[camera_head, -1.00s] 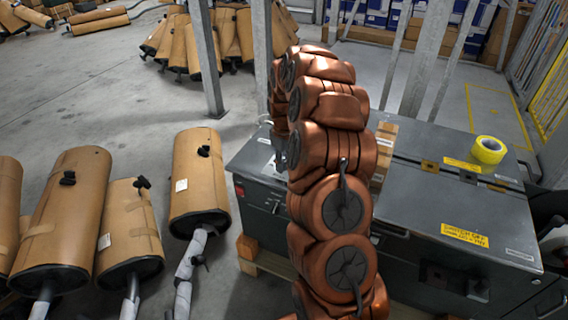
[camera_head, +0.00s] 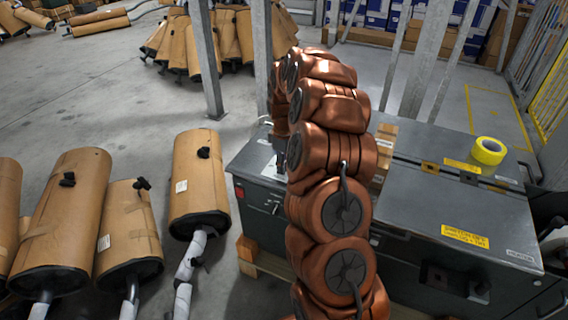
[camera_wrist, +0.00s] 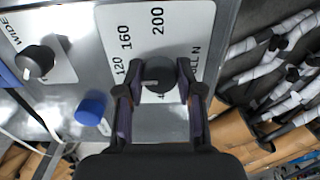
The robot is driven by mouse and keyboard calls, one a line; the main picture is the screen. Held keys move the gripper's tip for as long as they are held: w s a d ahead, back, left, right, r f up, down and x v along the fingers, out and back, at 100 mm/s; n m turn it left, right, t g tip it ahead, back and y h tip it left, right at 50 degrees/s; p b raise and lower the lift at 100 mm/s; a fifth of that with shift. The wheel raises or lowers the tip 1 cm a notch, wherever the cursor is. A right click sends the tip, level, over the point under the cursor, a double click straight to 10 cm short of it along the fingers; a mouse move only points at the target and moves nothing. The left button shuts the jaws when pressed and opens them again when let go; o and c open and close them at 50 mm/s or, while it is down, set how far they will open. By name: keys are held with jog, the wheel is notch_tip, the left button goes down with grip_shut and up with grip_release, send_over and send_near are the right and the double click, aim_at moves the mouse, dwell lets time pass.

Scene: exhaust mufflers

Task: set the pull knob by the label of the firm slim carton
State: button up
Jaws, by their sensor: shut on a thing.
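In the camera_wrist view my gripper (camera_wrist: 160,82) is shut on a round black knob (camera_wrist: 158,70), one finger on each side. The knob stands on a white scale plate (camera_wrist: 185,25) reading 120, 160 and 200, with more print partly hidden by the fingers. A pale line on the knob points left, roughly below the 120. In the camera_head view my gripper is mostly hidden behind my copper-coloured arm, at the machine's near left end. A brown carton (camera_head: 386,142) stands on the machine (camera_head: 425,200), partly behind the arm; its label is not readable.
Left of the held knob in the camera_wrist view are a second black knob (camera_wrist: 36,62) on a plate marked WIDE and a blue button (camera_wrist: 91,107). Yellow tape (camera_head: 488,151) lies on the machine. Wrapped mufflers (camera_head: 200,178) stand close on the left.

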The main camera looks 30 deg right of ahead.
jog(key=o, duration=1.2)
jog(key=shift+a, duration=0.1)
jog(key=shift+c, duration=0.2)
notch_tip(320, 180, up, 12)
